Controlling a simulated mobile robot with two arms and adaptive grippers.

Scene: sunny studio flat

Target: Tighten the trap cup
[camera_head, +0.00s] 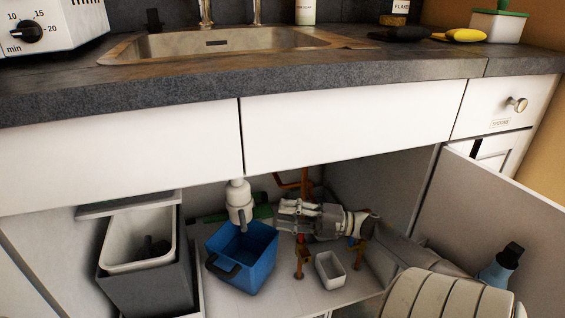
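The white trap (239,204) hangs under the sink inside the open cabinet, with its cup at the lower end above a blue bucket (243,262). My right gripper (279,216) reaches in from the right, its fingers pointing left toward the trap. A gap shows between the fingertips and the trap cup. The fingers are small and dark in this view, so their opening is unclear. I see nothing held. My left gripper is out of view.
A grey bin with a white liner (127,240) stands left of the bucket. The open cabinet door (480,220) and a blue bottle (500,268) are at the right.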

